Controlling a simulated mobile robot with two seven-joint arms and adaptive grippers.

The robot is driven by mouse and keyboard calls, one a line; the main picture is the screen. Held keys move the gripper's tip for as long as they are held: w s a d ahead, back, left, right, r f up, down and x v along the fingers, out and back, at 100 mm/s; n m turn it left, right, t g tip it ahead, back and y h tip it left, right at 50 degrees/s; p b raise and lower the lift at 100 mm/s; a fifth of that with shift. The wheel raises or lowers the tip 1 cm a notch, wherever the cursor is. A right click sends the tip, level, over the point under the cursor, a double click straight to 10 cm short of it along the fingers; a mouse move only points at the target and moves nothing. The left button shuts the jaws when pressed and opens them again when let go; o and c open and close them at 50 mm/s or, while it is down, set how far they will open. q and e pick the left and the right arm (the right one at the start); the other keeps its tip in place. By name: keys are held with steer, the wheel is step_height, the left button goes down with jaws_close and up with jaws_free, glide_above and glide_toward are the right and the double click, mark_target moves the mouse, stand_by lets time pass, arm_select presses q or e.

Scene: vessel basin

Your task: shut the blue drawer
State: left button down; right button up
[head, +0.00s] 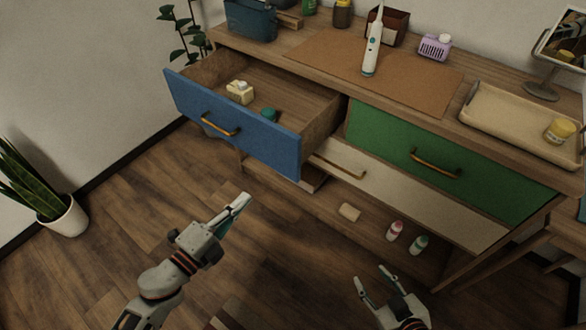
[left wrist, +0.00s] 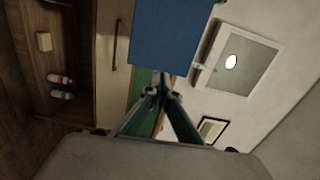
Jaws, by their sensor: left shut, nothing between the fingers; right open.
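The blue drawer (head: 232,126) is pulled well out of the left side of the wooden dresser in the head view. It has a brass handle (head: 220,124) and holds a cream box (head: 240,92) and a small teal item (head: 268,115). My left gripper (head: 243,199) is shut and empty, below and in front of the blue front, apart from it in the head view. In the left wrist view the blue front (left wrist: 172,35) shows just beyond the fingertips (left wrist: 160,92). My right gripper (head: 372,277) is open and empty, low in front of the dresser.
A lower shelf holds a beige block (head: 349,212) and two small bottles (head: 395,230). A potted plant (head: 62,220) stands at the left. The floor before the dresser is clear.

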arm_select(q)
glide_toward(287, 159)
steer(key=shift+m, duration=0.4)
steer(key=x, duration=0.6)
steer(key=shift+w+d+f, duration=0.1)
steer(key=shift+w, duration=0.1)
steer(key=shift+w+d, duration=0.1)
steer(key=shift+w, duration=0.1)
